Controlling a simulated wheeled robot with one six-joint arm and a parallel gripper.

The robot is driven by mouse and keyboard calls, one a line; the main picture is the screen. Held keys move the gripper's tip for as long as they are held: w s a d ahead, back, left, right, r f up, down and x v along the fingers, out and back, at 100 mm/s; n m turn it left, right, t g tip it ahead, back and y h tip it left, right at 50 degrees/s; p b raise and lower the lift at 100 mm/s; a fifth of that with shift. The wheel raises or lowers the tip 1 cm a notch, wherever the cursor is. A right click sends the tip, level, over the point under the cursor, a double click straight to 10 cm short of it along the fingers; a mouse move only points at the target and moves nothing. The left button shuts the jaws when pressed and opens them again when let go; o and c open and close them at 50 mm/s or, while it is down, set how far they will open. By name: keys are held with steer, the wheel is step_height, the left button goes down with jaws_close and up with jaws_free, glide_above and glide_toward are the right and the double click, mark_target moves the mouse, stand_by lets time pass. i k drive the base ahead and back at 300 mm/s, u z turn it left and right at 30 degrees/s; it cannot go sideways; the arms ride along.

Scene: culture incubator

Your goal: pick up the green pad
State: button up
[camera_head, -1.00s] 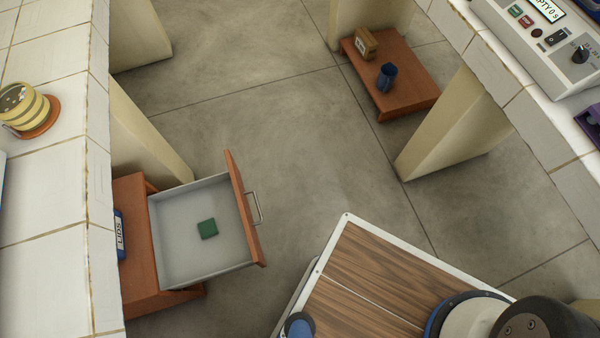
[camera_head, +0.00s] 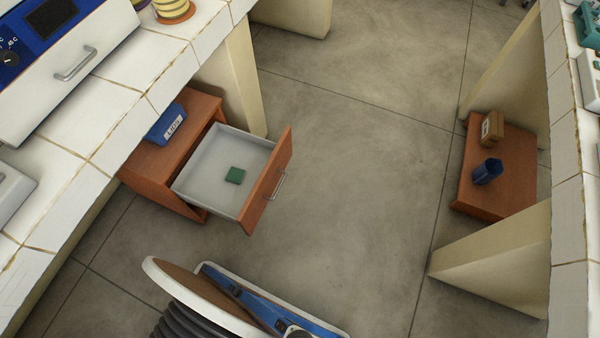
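The green pad (camera_head: 235,175) is a small flat square. It lies on the grey floor of an open drawer (camera_head: 208,178), near the middle. The drawer sticks out of a low orange-brown cabinet (camera_head: 160,168) on the left, beside the tiled bench. Nothing covers the pad. My gripper is not in view. Part of my own body shows at the bottom, apart from the drawer.
A blue bin labelled LIDS (camera_head: 168,124) stands on the cabinet. The drawer front (camera_head: 266,182) has a metal handle (camera_head: 276,187). A low shelf (camera_head: 515,165) at right holds a blue cup (camera_head: 487,171) and a brown box (camera_head: 492,128). The floor (camera_head: 350,190) between is clear.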

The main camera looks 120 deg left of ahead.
mark_target(235, 175)
steer(key=u, duration=2.5)
steer(key=i, duration=2.25)
steer(key=u, duration=0.75)
steer(key=i, duration=1.75)
steer(key=u, duration=3.55)
